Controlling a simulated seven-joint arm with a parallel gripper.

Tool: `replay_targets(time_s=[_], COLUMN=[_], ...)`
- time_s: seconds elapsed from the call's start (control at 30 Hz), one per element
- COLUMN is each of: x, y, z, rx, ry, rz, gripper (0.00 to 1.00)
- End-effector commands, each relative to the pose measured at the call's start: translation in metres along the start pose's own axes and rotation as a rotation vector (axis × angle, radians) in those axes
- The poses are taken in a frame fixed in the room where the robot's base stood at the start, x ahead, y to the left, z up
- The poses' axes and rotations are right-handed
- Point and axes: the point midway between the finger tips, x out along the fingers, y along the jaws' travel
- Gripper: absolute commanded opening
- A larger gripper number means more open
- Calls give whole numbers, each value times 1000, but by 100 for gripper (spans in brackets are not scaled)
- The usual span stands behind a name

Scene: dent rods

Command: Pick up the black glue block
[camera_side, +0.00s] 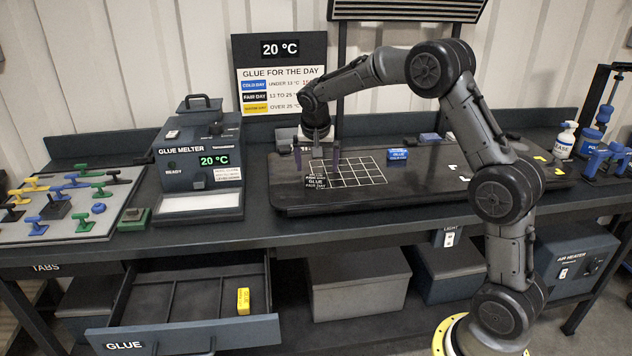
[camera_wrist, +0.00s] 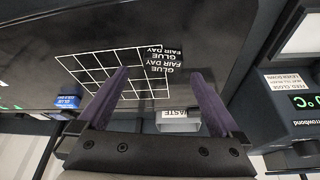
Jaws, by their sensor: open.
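The black glue block (camera_side: 316,183), with white "GLUE FAIR DAY" lettering, sits on the dark panel at the near left corner of the white grid. In the wrist view the block (camera_wrist: 165,62) shows beyond and between the fingertips. My gripper (camera_side: 317,166) points down with its purple fingers apart, close to the block and seemingly above or just behind it. In the wrist view the gripper (camera_wrist: 159,73) is open, with nothing held between the fingers. The exact gap to the block is hard to tell.
A blue glue block (camera_side: 397,154) lies right of the grid. A yellow block (camera_side: 243,301) lies in the open glue drawer (camera_side: 184,337). The glue melter (camera_side: 202,160) stands left of the panel (camera_side: 440,180). The sign (camera_side: 281,75) stands behind, reading 20 °C.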

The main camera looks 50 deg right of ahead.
Motion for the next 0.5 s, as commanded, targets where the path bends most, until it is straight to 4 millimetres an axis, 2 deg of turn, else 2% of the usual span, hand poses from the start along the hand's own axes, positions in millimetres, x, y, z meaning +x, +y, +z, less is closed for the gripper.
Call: replay_targets(time_s=[0.17, 0.5], x=[8, 52], y=[0, -4], z=[0, -1], rx=[0, 0], ry=[-1, -1], rz=[2, 2], gripper=[100, 100])
